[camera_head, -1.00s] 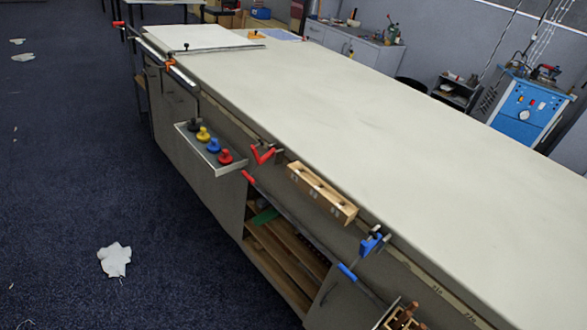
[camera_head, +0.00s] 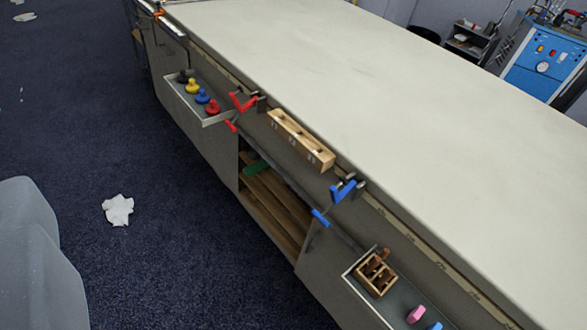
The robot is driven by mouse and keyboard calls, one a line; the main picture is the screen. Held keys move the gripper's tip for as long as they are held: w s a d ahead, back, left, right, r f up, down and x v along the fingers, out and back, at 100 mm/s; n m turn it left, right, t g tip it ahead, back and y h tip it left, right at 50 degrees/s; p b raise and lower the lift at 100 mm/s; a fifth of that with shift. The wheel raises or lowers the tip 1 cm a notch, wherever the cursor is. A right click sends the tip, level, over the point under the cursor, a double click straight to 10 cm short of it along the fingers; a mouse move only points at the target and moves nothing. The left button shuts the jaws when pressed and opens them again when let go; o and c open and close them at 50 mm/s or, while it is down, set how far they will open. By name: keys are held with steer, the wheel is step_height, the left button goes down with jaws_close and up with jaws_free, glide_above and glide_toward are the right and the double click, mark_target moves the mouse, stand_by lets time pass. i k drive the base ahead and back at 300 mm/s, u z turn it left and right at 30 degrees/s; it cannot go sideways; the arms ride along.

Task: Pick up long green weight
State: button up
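A green object (camera_head: 257,168) lies in the open shelf compartment in the side of the long table, at its upper left corner. It is small in view and partly shaded, and I cannot tell for sure that it is the long green weight. No other green thing stands out. My gripper is not in view.
The long table (camera_head: 330,75) has a clear top. A tray with several coloured knobbed pieces (camera_head: 213,107), a red clamp (camera_head: 241,101), a wooden block (camera_head: 300,139), a blue clamp (camera_head: 344,189) and a lower tray (camera_head: 365,300) line its side. Crumpled paper (camera_head: 118,210) and an unclear grey shape (camera_head: 40,260) are left.

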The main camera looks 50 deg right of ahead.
mark_target(258, 167)
steer(key=z, duration=0.7)
steer(key=i, duration=1)
steer(key=u, duration=0.05)
